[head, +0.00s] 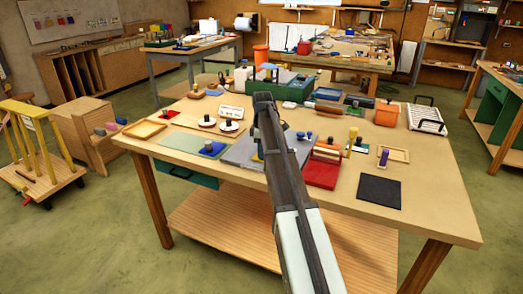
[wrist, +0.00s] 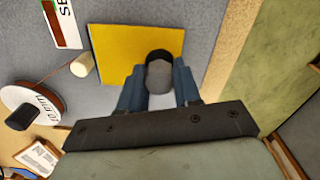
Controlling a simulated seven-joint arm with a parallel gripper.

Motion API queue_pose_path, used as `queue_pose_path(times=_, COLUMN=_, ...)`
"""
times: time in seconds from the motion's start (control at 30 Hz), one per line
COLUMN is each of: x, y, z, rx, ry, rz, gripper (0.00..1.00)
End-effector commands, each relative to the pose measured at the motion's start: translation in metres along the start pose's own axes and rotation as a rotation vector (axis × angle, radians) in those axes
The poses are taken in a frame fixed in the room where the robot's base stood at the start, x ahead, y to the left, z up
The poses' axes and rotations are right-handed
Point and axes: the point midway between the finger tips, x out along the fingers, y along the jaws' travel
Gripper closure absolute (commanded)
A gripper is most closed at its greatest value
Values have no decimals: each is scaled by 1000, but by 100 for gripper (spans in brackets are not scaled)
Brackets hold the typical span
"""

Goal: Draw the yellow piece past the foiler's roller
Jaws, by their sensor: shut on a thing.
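In the wrist view the yellow piece (wrist: 115,45) is a flat square on a grey surface. A dark knob with a grey side (wrist: 159,75) stands at its lower edge, between the blue fingers of my gripper (wrist: 159,85). My gripper is shut on this knob. At left, the foiler's pale roller (wrist: 83,65) stands apart from the piece, with a thin copper-coloured strip leading to it. A white foil spool (wrist: 28,108) with a copper rim lies beside it.
A sign (wrist: 62,22) stands beyond the roller. The table's edge strip (wrist: 228,45) runs close on the right. In the head view, a red block (head: 322,168) and black mat (head: 380,191) lie right of my arm, and a blue pad (head: 212,149) lies left.

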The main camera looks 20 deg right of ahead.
Motion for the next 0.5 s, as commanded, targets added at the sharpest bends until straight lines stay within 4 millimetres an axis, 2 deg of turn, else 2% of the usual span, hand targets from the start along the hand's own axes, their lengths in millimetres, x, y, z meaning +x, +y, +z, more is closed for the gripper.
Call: queue_pose_path(times=0.5, x=0, y=-3, z=13, rx=1, ry=-1, rz=2, gripper=94)
